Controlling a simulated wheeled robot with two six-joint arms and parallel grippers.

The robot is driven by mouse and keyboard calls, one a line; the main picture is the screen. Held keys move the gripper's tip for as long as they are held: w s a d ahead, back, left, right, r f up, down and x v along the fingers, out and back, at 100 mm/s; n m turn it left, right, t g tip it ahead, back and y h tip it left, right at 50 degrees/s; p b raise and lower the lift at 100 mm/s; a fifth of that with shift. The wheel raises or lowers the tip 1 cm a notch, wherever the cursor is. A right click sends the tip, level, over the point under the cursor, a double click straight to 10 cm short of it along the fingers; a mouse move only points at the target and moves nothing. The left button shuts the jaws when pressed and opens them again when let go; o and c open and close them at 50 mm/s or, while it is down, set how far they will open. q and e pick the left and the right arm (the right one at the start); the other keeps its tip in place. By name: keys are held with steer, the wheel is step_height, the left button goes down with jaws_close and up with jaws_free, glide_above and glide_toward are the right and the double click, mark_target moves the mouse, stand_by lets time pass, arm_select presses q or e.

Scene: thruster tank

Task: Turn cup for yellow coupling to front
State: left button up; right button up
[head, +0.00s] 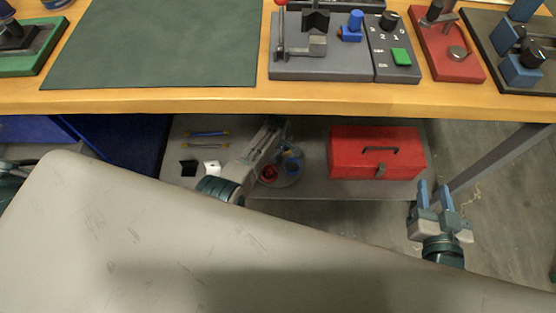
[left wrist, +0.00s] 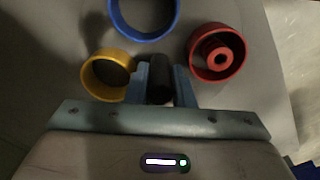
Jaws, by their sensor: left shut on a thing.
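A round grey turntable (head: 288,181) stands on the shelf under the bench, partly hidden by my left arm. In the left wrist view its grey top (left wrist: 186,25) carries a yellow cup (left wrist: 107,76), a blue cup (left wrist: 145,16) and a red cup (left wrist: 217,52). A red ring-like piece sits in the red cup. The yellow cup is left of my fingers, looks dark inside, and is hidden in the head view. My left gripper (head: 274,138) is shut on a black upright post (left wrist: 159,80) between the cups. My right gripper (head: 436,190) is open and empty, right of the shelf.
A red toolbox (head: 376,153) stands on the shelf right of the turntable. Small black and white blocks (head: 212,167) and thin blue-and-yellow rods (head: 208,134) lie to the left. The bench top (head: 180,101) overhangs the shelf. A bench leg (head: 497,158) is at right.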

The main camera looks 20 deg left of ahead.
arm_select(q)
steer(key=shift+n, duration=1.7)
steer(key=shift+n+p, duration=0.4)
steer(key=shift+n, duration=1.3)
steer(key=n, duration=0.3)
steer(key=o, duration=0.8)
